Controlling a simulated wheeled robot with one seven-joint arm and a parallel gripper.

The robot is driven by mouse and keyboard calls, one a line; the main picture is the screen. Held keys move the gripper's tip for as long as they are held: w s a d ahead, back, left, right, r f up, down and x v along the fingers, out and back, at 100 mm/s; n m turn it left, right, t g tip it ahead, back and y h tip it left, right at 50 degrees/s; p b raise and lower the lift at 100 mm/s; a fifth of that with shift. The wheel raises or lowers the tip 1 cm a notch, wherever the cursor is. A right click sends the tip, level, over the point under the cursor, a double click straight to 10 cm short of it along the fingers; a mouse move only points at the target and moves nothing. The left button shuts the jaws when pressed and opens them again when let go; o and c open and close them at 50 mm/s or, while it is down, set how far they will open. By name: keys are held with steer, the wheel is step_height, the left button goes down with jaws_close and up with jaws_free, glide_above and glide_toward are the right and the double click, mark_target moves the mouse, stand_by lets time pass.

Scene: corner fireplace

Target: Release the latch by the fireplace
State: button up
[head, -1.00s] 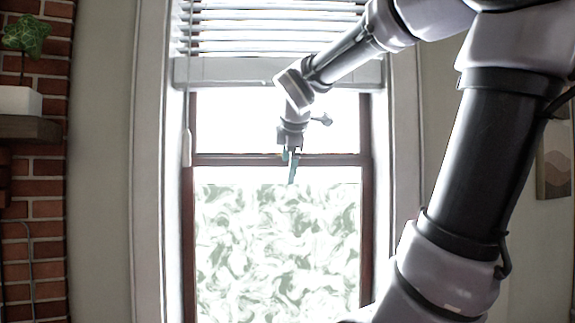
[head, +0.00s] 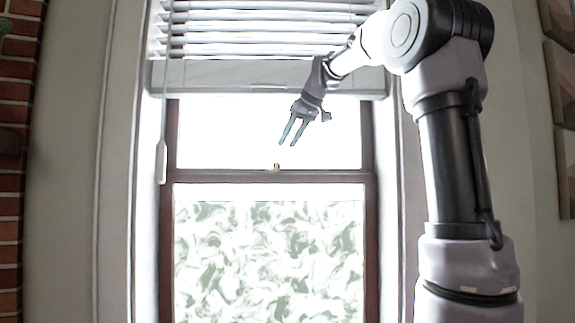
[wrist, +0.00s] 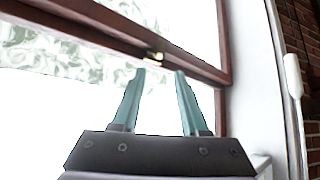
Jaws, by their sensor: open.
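The latch (head: 277,167) is a small brass-coloured piece on the middle rail of the window. In the wrist view the latch (wrist: 154,56) shows on the dark rail just beyond my fingertips, nearer the left one in the picture. My gripper (head: 287,145) is open and empty, in front of the upper pane, with its fingers pointing down and left toward the latch. A small gap separates the fingertips from the latch in the head view. My gripper (wrist: 160,72) also shows open in the wrist view, with two teal fingers apart.
The brown window frame (head: 371,240) surrounds a clear upper pane and a patterned lower pane (head: 270,260). White blinds (head: 260,45) hang above my gripper. A blind pull (head: 161,162) hangs at the left. A brick wall (head: 12,200) stands at the far left.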

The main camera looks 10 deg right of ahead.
mark_target(277, 163)
steer(key=x, duration=0.9)
steer(key=shift+w+a+f, duration=0.15)
steer(key=shift+w+f, duration=0.1)
steer(key=shift+f, duration=0.05)
jaws_close()
